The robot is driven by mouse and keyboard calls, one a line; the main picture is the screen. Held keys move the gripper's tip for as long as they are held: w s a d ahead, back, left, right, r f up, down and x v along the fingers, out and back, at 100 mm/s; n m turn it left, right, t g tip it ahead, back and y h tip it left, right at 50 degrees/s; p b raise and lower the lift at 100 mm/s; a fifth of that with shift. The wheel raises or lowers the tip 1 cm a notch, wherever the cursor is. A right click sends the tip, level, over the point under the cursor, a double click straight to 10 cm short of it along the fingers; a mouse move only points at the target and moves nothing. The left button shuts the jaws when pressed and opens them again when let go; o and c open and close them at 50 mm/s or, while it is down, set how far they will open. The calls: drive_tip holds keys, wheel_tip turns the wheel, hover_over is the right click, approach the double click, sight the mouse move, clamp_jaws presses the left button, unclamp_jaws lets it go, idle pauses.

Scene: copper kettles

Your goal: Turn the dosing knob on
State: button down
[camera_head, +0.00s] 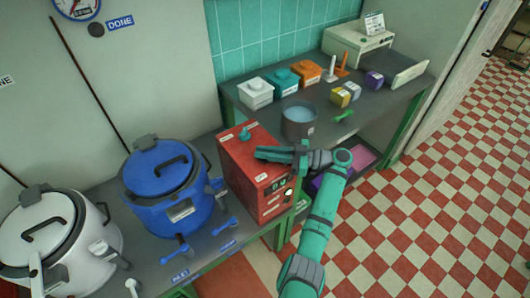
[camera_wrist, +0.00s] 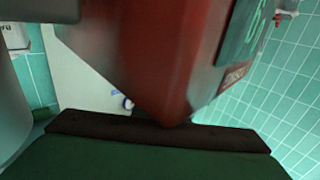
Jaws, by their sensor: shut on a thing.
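The red box (camera_head: 250,175) stands on the grey bench, with a small teal knob (camera_head: 245,133) on its top and white labels. A small dark-and-white round part (camera_head: 289,192) sits low on its right side. I cannot tell which part is the dosing knob. My gripper (camera_head: 262,153) lies across the box's upper right edge, its fingers pointing left. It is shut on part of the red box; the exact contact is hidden. In the wrist view the red box (camera_wrist: 150,65) fills the top middle, its lower corner meeting the dark finger pad (camera_wrist: 160,131).
A blue kettle (camera_head: 165,185) and a white kettle (camera_head: 45,240) stand left of the box. A grey pot (camera_head: 299,121) stands behind my gripper, near lidded containers (camera_head: 283,82). A green bench leg (camera_head: 402,130) stands at right. The checkered floor is clear at right.

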drive_tip(key=shift+f, duration=0.15)
drive_tip(key=c, duration=1.8)
unclamp_jaws()
drive_tip(key=shift+o, duration=0.2)
drive_tip(key=shift+d, duration=0.2)
drive_tip(key=d, duration=0.3)
drive_tip(key=s+d, duration=0.1)
drive_tip(key=d, duration=0.6)
drive_tip(key=shift+s+d, duration=0.1)
drive_tip(key=shift+s, duration=0.2)
